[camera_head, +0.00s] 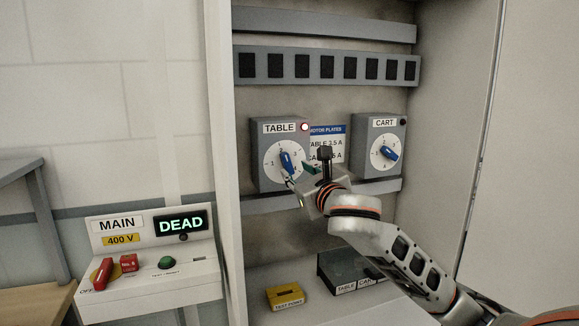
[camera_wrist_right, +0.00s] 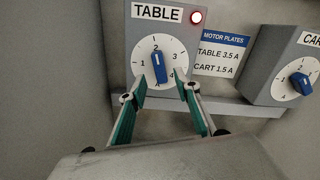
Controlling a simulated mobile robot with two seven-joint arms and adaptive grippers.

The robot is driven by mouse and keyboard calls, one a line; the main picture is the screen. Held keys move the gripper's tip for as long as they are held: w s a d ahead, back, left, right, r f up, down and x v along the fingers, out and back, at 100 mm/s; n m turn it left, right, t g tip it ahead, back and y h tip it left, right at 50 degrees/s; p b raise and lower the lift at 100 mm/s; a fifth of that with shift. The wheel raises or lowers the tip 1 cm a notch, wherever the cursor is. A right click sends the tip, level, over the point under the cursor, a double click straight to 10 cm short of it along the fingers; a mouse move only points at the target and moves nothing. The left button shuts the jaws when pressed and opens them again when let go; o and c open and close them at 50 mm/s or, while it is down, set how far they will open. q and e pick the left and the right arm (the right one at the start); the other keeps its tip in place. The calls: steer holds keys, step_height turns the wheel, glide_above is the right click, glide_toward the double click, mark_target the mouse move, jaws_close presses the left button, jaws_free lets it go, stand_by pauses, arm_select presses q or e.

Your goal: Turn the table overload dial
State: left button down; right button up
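The table overload dial (camera_head: 286,161) is a blue knob on a white numbered disc, on a grey box labelled TABLE. It also shows in the right wrist view (camera_wrist_right: 159,67), its white-marked end pointing up at 2. A red lamp (camera_wrist_right: 196,17) glows at the box's upper right corner. My right gripper (camera_head: 299,174) is in front of the dial. In the right wrist view its fingers (camera_wrist_right: 161,76) are apart, one on each side of the knob's lower part, with gaps visible. Whether they touch the disc I cannot tell. My left gripper is out of view.
A similar CART box (camera_head: 378,140) with a blue dial (camera_head: 389,153) stands to the right. A motor plates sign (camera_wrist_right: 222,56) reads TABLE 3.5 A, CART 1.5 A. A MAIN panel (camera_head: 150,262) at lower left reads DEAD. A yellow test point box (camera_head: 285,297) sits below.

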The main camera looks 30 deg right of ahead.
mark_target(289, 165)
steer(key=x, duration=0.6)
steer(key=shift+w+d, duration=0.1)
jaws_close()
